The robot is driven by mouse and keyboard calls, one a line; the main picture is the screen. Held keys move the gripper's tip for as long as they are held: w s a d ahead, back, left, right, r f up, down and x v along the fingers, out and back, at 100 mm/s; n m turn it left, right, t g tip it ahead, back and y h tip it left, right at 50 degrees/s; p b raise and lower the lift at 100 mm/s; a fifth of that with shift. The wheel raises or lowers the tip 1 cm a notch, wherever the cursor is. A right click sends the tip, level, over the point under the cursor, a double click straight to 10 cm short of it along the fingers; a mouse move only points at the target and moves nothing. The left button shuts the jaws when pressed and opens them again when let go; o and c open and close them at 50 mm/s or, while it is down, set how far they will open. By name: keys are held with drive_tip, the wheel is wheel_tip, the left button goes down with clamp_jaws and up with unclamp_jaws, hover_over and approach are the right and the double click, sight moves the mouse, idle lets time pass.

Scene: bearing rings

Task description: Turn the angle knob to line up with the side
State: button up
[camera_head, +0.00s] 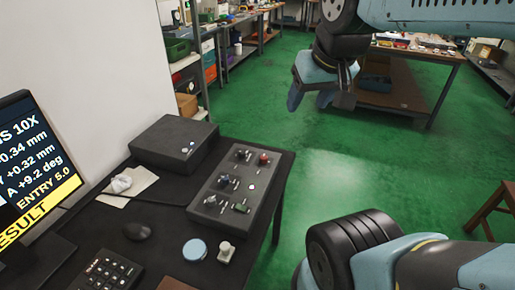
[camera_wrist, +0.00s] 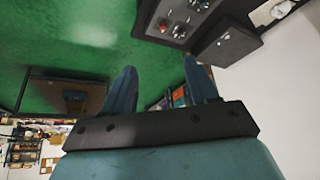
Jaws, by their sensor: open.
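The knobs sit in a back group (camera_head: 242,154), a middle group (camera_head: 226,182) and a front group (camera_head: 210,201). I cannot tell which is the angle knob; labels are too small to read. The monitor (camera_head: 30,165) shows "A +9.2 deg" and a yellow RESULT band. My gripper (camera_head: 319,98) is open and empty, raised over the floor, right of and apart from the box. The wrist view shows its two spread fingers (camera_wrist: 160,82) and part of the control box (camera_wrist: 209,14).
A second dark box (camera_head: 174,143) stands behind the control box. A mouse (camera_head: 137,231), keypad (camera_head: 106,271), blue round lid (camera_head: 195,251) and small whitish item (camera_head: 225,252) lie in front. Green floor (camera_head: 330,165) is free right of the desk; a workbench (camera_head: 395,92) stands beyond.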

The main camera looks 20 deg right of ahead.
drive_tip(key=w+f+m+g, duration=0.2)
drive_tip(key=w+m, duration=0.1)
drive_tip(key=w, duration=0.6)
drive_tip(key=m+g, duration=0.4)
drive_tip(key=m, duration=0.4)
hover_over(264, 157)
wheel_tip(264, 157, down, 22)
wheel_tip(264, 157, down, 13)
drive_tip(key=shift+w+f, duration=0.1)
drive_tip(key=c, duration=1)
